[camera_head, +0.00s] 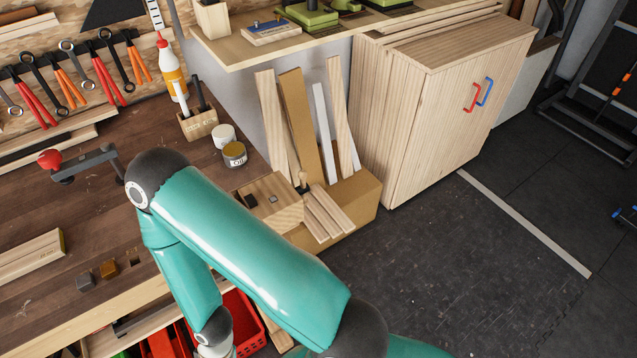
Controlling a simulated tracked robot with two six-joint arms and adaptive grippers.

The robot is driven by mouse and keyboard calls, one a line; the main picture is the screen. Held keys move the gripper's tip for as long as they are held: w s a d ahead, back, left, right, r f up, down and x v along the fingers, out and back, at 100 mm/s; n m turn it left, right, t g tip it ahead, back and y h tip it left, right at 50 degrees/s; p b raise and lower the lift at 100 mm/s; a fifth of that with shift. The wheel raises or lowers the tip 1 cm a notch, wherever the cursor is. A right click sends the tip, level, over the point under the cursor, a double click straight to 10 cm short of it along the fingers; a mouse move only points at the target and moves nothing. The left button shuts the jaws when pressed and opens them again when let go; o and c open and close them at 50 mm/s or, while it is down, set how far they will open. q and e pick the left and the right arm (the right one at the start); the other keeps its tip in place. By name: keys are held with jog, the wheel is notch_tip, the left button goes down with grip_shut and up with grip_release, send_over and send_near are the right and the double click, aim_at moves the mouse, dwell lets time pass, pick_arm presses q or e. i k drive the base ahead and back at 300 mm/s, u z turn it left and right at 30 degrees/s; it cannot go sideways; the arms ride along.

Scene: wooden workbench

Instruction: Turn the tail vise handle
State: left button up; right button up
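At the right end of the wooden workbench (165,130) sits a wooden block with dark square holes (262,187), which looks like the tail vise. A small dark fitting with a wooden knob (303,184) stands at its right side and may be the vise handle. One of my teal arms rises from the bottom, bends at a dark elbow over the bench, and drops toward the bench's front edge. It partly hides the bench and the front of the block.
A pencil holder (199,124), an oil tin (234,154) and a white jar (223,136) stand behind the block. A box of upright planks (350,200) stands close beyond it. A red crate (245,320) sits below.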

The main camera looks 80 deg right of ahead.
aim_at(304, 187)
jog(key=z, duration=0.2)
jog(key=k, duration=1.5)
jog(key=z, duration=1.3)
jog(key=i, duration=1.05)
jog(key=u, duration=0.8)
